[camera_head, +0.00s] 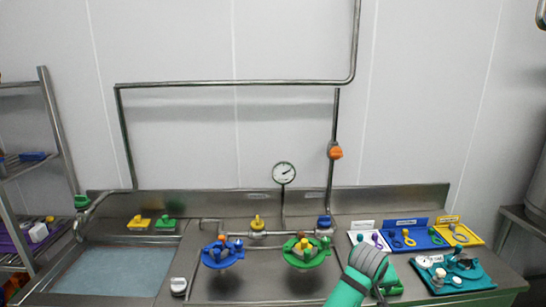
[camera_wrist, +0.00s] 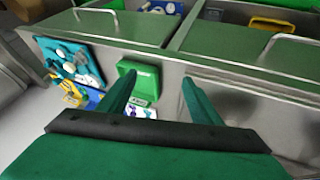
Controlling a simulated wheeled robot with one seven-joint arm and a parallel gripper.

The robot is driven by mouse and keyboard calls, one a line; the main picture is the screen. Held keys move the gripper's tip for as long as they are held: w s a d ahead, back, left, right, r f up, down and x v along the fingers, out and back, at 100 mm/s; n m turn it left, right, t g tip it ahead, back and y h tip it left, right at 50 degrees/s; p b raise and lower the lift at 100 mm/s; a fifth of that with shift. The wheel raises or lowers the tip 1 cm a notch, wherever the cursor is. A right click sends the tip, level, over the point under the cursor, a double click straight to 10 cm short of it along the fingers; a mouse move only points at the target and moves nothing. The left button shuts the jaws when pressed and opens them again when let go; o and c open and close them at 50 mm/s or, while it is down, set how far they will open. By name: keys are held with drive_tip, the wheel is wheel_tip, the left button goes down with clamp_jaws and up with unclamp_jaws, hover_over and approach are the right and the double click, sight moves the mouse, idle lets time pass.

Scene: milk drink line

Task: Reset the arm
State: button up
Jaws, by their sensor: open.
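My gripper (camera_wrist: 158,78) shows in the wrist view as two green fingers, spread apart with nothing held between them. In the head view my green and grey arm reaches in at the bottom, right of centre, over the front of the steel bench (camera_head: 330,296). The fingertips cannot be made out there. A green box (camera_head: 388,282) is partly hidden beside the arm; a green box also shows near the fingers in the wrist view (camera_wrist: 146,82).
White (camera_head: 355,238), blue (camera_head: 430,242), yellow (camera_head: 470,240) and teal (camera_head: 485,275) trays lie right of my arm. Blue (camera_head: 210,258) and green (camera_head: 318,258) valve assemblies stand left of it. A gauge (camera_head: 284,173) and pipe rise behind. A shelf rack (camera_head: 50,125) stands far left.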

drive_tip(key=s+d+f+n+t+h, duration=0.1)
drive_tip(key=s+f+t+h, duration=0.1)
drive_tip(key=s+f, duration=0.4)
drive_tip(key=s+f+t+h, duration=0.1)
drive_tip(key=s+f+h, duration=0.15)
drive_tip(key=f, duration=0.55)
drive_tip(key=s+a+f+n+t+y, duration=0.1)
drive_tip(key=s+a+f+n+t, duration=0.1)
drive_tip(key=s+a+f, duration=0.4)
drive_tip(key=s+a+n+t+y, duration=0.1)
drive_tip(key=s+a+t+y, duration=0.1)
drive_tip(key=s+a, duration=0.5)
drive_tip(key=s+a+t+y, duration=0.1)
drive_tip(key=s+a+y, duration=0.1)
drive_tip(key=s+a, duration=0.5)
drive_tip(key=s+a+r+m+t+y, duration=0.1)
drive_tip(key=s+a+r, duration=0.2)
drive_tip(key=s, duration=0.4)
drive_tip(key=s+a+r+m+y, duration=0.1)
drive_tip(key=s+a+r, duration=0.3)
drive_tip(key=s, duration=0.3)
drive_tip(key=s+a+r+m+t+y, duration=0.1)
drive_tip(key=s+a+r, duration=0.2)
drive_tip(key=s, duration=0.4)
drive_tip(key=shift+s+a+r+t, duration=0.2)
drive_tip(key=shift+a+r+t, duration=0.1)
drive_tip(key=shift+a, duration=0.25)
